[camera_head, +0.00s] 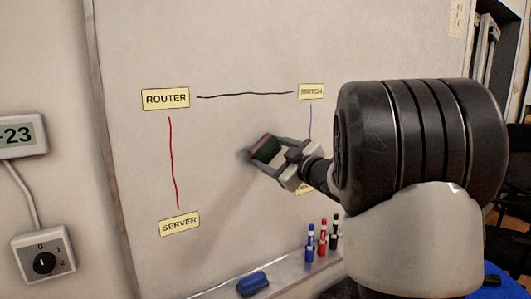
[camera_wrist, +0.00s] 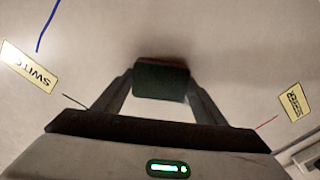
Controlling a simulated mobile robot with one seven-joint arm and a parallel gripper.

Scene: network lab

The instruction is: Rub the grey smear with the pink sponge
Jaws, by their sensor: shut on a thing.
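The sponge (camera_head: 266,149) is a small block with a dark green side towards my gripper and a dull pink layer on the whiteboard side. It also shows in the wrist view (camera_wrist: 161,82), where its pink edge shows along the top. My gripper (camera_head: 272,151) is shut on the sponge, one finger on each side, in front of the middle of the whiteboard (camera_head: 225,60). The sponge is at or very near the board; I cannot tell whether it touches. A dim grey patch shows around it, and I cannot tell smear from shadow. No separate grey smear stands out.
Yellow labels ROUTER (camera_head: 166,99), SERVER (camera_head: 179,223) and one at upper right (camera_head: 311,91) are joined by drawn lines. Another label is partly behind my gripper. A blue eraser (camera_head: 252,283) and several markers (camera_head: 322,240) sit along the tray below.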

